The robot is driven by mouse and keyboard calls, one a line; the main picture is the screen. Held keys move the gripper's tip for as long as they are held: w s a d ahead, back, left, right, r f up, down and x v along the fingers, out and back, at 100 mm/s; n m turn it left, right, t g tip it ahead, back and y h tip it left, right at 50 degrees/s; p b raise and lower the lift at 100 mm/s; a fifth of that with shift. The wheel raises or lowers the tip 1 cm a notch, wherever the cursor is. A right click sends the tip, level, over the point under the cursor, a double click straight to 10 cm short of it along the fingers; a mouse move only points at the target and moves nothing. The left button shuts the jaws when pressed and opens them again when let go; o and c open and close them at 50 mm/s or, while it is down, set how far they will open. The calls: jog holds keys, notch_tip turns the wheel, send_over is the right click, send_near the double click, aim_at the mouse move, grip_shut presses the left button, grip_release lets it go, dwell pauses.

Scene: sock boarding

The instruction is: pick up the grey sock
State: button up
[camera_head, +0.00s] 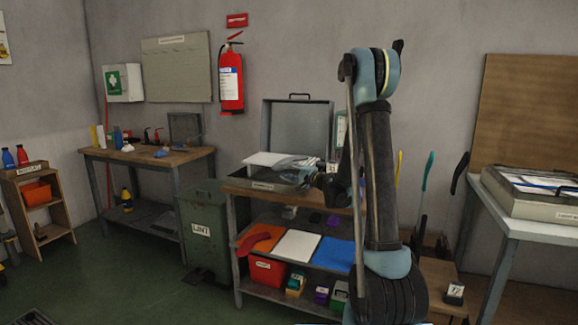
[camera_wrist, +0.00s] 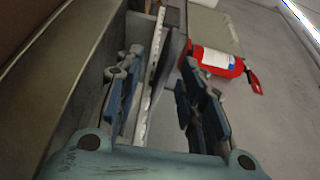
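I cannot make out the grey sock for sure in either view. In the head view, my gripper (camera_head: 297,166) points left over the open metal case (camera_head: 262,184) on the workbench, in front of its raised lid (camera_head: 298,125). In the wrist view, the two blue-padded fingers of my gripper (camera_wrist: 160,88) stand apart. A pale narrow edge shows between them, and I see nothing gripped. A white flat sheet or board (camera_head: 268,159) lies at the case, left of the fingers. My arm and gripper hide part of the case and bench.
A red fire extinguisher (camera_head: 231,82) hangs on the wall behind; it also shows in the wrist view (camera_wrist: 214,62). A green lint bin (camera_head: 203,229) stands left of the bench. The shelf below holds orange, white (camera_head: 297,245) and blue boards. Another case (camera_head: 530,200) sits on the right table.

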jog(key=shift+r+x, duration=0.15)
jog(key=shift+x, duration=1.15)
jog(key=shift+r+x, duration=0.1)
jog(key=shift+x, duration=1.15)
jog(key=shift+w+d, duration=0.1)
grip_shut()
